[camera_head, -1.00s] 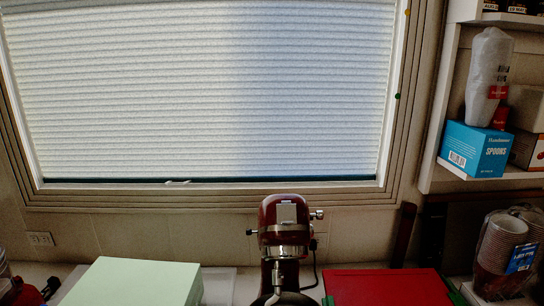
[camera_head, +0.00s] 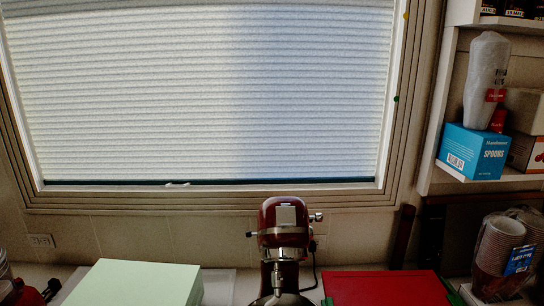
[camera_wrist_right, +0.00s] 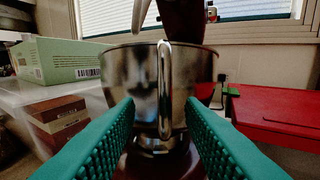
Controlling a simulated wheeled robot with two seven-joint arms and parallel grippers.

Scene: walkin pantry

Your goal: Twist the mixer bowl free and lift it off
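The dark red stand mixer (camera_head: 284,222) stands on the counter at the bottom middle of the head view, facing me. Its steel bowl shows only as a sliver at the bottom edge there. In the right wrist view the steel mixer bowl (camera_wrist_right: 132,80) sits upright on the red mixer base (camera_wrist_right: 160,163), with its vertical metal handle (camera_wrist_right: 165,90) facing the camera. My right gripper (camera_wrist_right: 160,112) is open, its two green ridged fingers on either side of the handle with gaps visible. My left gripper is not in view.
A pale green box (camera_head: 134,284) lies left of the mixer and a red box (camera_head: 388,288) lies right of it. Bagged paper cups (camera_head: 497,250) stand at far right. A shelf above holds a blue spoons box (camera_head: 474,151). A window with a blind (camera_head: 205,90) is behind.

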